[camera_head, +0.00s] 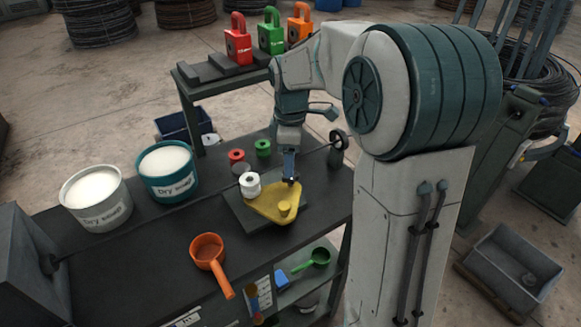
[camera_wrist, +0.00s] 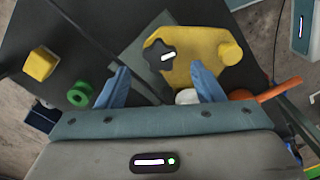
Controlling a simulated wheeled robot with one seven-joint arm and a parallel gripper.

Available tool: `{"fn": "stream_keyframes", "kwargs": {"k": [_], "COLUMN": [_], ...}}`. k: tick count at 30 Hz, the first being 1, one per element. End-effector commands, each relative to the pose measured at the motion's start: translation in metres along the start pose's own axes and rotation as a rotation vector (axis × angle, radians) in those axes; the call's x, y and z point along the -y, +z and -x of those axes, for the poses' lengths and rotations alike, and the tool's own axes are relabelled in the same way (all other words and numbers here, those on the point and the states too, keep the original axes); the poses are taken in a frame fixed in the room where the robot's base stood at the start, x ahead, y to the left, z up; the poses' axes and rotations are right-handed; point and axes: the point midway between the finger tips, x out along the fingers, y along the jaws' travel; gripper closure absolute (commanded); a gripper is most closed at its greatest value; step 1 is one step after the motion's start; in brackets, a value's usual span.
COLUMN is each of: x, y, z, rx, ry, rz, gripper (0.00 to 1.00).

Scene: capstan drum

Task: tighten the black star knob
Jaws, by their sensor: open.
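The black star knob (camera_wrist: 160,56), with a white bar mark, sits on the yellow plate (camera_wrist: 196,60) in the wrist view. The plate also shows in the head view (camera_head: 268,205), lying on a dark square base (camera_head: 247,217) on the bench; a yellow round stub (camera_head: 285,208) rises from it. In the head view I cannot make out the knob clearly, as my gripper (camera_head: 290,180) is over that end of the plate. In the wrist view my gripper (camera_wrist: 160,78) is open and empty, its two blue fingers on either side of the knob and apart from it.
Two buckets (camera_head: 95,198) (camera_head: 168,170) are at left, an orange ladle (camera_head: 208,250) in front. A raised shelf (camera_head: 222,82) holds padlocks. Bare bench lies left of the plate.

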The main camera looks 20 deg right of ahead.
Motion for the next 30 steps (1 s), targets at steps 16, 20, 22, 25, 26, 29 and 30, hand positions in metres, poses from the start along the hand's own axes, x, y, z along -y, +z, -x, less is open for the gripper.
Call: {"fn": "stream_keyframes", "kwargs": {"k": [16,20,22,25,26,29,30], "x": [0.0,0.0,0.0,0.0,0.0,0.0,0.0], "y": [0.0,0.0,0.0,0.0,0.0,0.0,0.0], "z": [-0.043,-0.043,-0.042,-0.042,-0.042,-0.042,-0.042], "rx": [0.0,0.0,0.0,0.0,0.0,0.0,0.0], "ry": [0.001,0.001,0.001,0.001,0.001,0.001,0.001], "rz": [0.0,0.0,0.0,0.0,0.0,-0.001,-0.004], "gripper": [0.39,0.45,0.64,0.84,0.84,0.84,0.84]}}
